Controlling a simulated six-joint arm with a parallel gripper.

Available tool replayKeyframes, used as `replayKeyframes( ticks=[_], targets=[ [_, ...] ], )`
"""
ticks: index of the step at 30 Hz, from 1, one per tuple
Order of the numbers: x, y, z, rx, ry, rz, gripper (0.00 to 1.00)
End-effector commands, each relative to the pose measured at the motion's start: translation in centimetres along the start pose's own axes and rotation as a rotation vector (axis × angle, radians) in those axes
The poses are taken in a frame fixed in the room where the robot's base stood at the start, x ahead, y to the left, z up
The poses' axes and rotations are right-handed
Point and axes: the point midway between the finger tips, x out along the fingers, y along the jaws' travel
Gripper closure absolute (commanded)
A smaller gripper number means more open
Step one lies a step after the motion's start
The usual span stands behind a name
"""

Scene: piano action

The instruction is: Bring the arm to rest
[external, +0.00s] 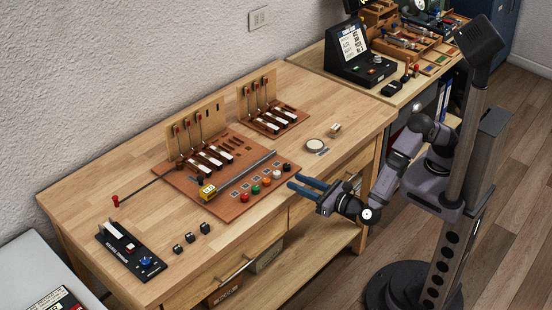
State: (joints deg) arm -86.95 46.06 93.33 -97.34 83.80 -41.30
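My gripper (307,186) is at the front edge of the wooden workbench (150,210), right of the row of coloured buttons. Its two blue fingers point left and look apart, with nothing visible between them. My arm reaches in from the stand at the right and is bent at its joints. The larger piano action model (210,158), on a brown base, stands on the bench to the left of my gripper. A smaller piano action model (272,118) stands behind it.
A yellow block (207,192) sits on the larger base near the coloured buttons (255,189). A round dish (315,145) and a small wooden block (334,130) lie at the bench's right. A black panel (130,252) and several dark cubes (191,238) are at front left.

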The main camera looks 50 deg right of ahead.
Motion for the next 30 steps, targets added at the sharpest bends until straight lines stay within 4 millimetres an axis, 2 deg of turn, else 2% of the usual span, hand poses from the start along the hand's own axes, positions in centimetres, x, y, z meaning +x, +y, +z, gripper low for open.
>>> replayKeyframes(
  ticks=[6,20,23,26,29,30],
  targets=[
    [-1.0,0.0,0.0,0.001,0.001,-0.001,0.72],
    [-0.7,-0.3,0.2,0.008,0.004,-0.008,0.72],
    [0.3,-1.6,0.9,0.04,0.021,-0.038,0.72],
    [2.3,-4.1,2.0,0.11,0.054,-0.1,0.72],
    [4.9,-8.1,3.5,0.216,0.099,-0.197,0.72],
    [5.9,-10.1,4.1,0.268,0.119,-0.245,0.72]
  ],
)
